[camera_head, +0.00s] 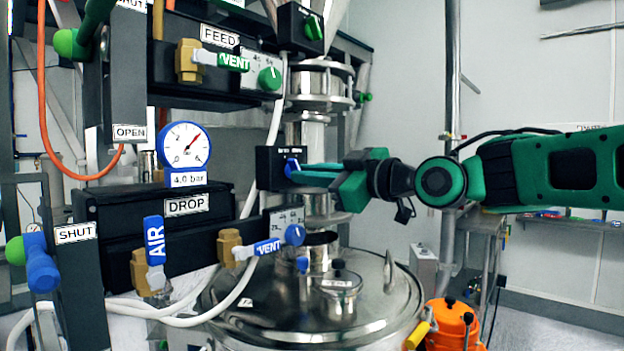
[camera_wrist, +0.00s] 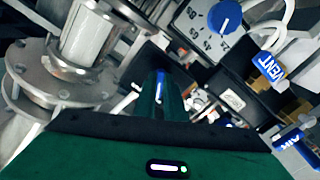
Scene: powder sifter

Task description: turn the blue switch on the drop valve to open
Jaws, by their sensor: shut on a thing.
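The blue switch (camera_head: 291,167) sits on a black box (camera_head: 268,168) fixed beside the steel column, above the tank lid. My gripper (camera_head: 296,171) reaches in from the right in the head view, with its green fingers at the switch. The fingers are shut on the switch and cover part of it. In the wrist view my gripper (camera_wrist: 160,76) points away from the camera, and a small bit of blue (camera_wrist: 160,72) shows at the fingertips. The small lettering on the box and the switch's exact angle are too small to read.
The DROP panel (camera_head: 185,205) with a gauge (camera_head: 185,146), blue AIR handle (camera_head: 154,240), blue VENT handle (camera_head: 267,246) and blue knob (camera_head: 295,235) is at left. The steel column (camera_wrist: 75,55) stands close to my fingers. The tank lid (camera_head: 372,300) lies below. Open room is at right.

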